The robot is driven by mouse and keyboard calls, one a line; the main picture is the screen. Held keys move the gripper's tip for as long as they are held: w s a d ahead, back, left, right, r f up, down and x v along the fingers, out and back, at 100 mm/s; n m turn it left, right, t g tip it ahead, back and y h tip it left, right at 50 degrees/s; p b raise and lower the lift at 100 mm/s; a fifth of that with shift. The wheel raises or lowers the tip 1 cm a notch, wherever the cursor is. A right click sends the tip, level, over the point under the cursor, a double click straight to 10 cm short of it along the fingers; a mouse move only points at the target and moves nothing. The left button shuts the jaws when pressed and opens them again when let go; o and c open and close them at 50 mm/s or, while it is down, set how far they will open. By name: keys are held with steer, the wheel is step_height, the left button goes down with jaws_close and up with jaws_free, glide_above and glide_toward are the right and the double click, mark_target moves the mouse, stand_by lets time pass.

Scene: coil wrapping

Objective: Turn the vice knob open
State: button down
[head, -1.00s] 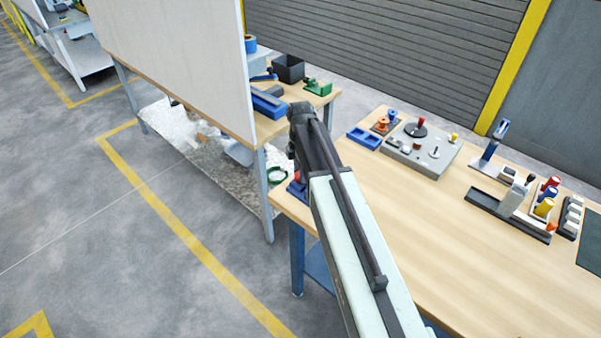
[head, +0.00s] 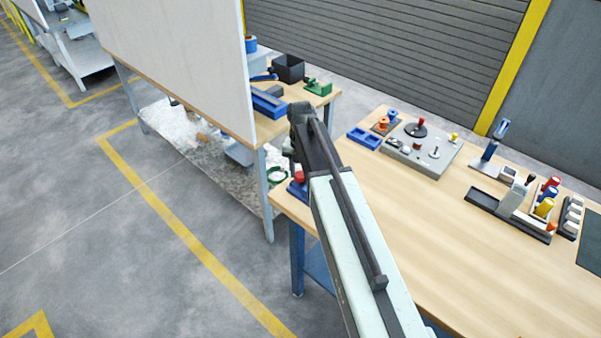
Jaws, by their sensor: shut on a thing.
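The blue vice (head: 296,190) sits at the left end of the near wooden table, mostly behind my arm. Its red knob (head: 299,176) shows as a small patch beside the arm. My gripper (head: 296,166) points down at the knob and is shut on it. The fingers are small and largely hidden by my arm, so their exact hold on the knob is hard to see.
The near table (head: 400,235) is bare in the middle. A grey fixture board (head: 425,160), a blue tray (head: 364,138) and a dark rack (head: 510,214) stand along its far side. A tall white panel (head: 175,60) rises at the left.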

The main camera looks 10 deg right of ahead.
mark_target(300, 174)
steer(key=shift+n, duration=1.7)
steer(key=c, duration=0.9)
jaws_free()
step_height(300, 174, up, 8)
steer(key=p, duration=0.8)
steer(key=shift+r, duration=0.1)
